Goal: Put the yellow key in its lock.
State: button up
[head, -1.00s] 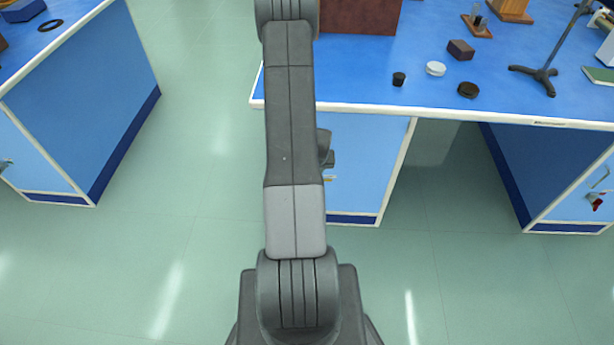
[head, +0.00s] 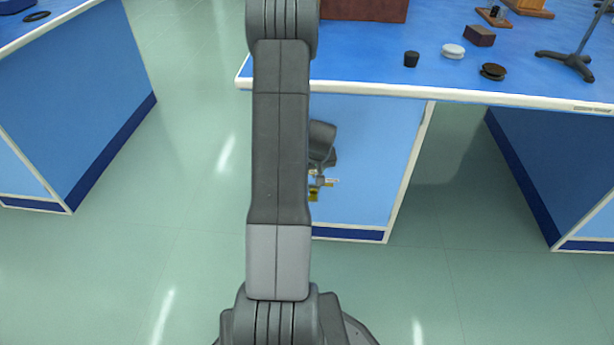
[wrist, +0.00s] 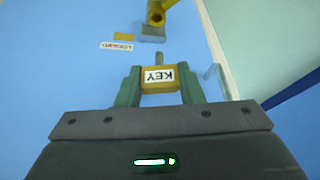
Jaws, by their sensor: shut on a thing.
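The yellow key (wrist: 158,86) has a white label reading KEY, upside down in the wrist view. My gripper (wrist: 158,75) is shut on it between two green fingers, and the key's grey shaft points away from me. Ahead, at the top of the wrist view, is a yellow cylinder on a grey mount, the lock (wrist: 155,14), on the blue panel. The shaft tip is apart from it in the picture. In the head view my arm hides most of the gripper; a small yellow piece (head: 313,194) shows there, and I cannot tell whether it is key or lock.
A white label with red lettering (wrist: 117,45) and a yellow square (wrist: 123,36) are beside the lock. A clear bracket-like piece (wrist: 221,82) stands right of the key. The blue bench (head: 370,160) has its top above, with small items. Floor is clear in front.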

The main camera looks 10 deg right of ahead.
jog(key=shift+w+f, duration=0.15)
jog(key=shift+f, duration=0.2)
jog(key=shift+f+b, duration=1.9)
jog(key=shift+f, duration=0.55)
jog(key=shift+f+b, duration=1.25)
jog(key=shift+b, duration=0.1)
jog(key=shift+f+b, duration=0.6)
jog(key=shift+b, duration=0.65)
jog(key=o, duration=0.7)
jog(key=p+v, duration=0.5)
jog(key=v, duration=0.6)
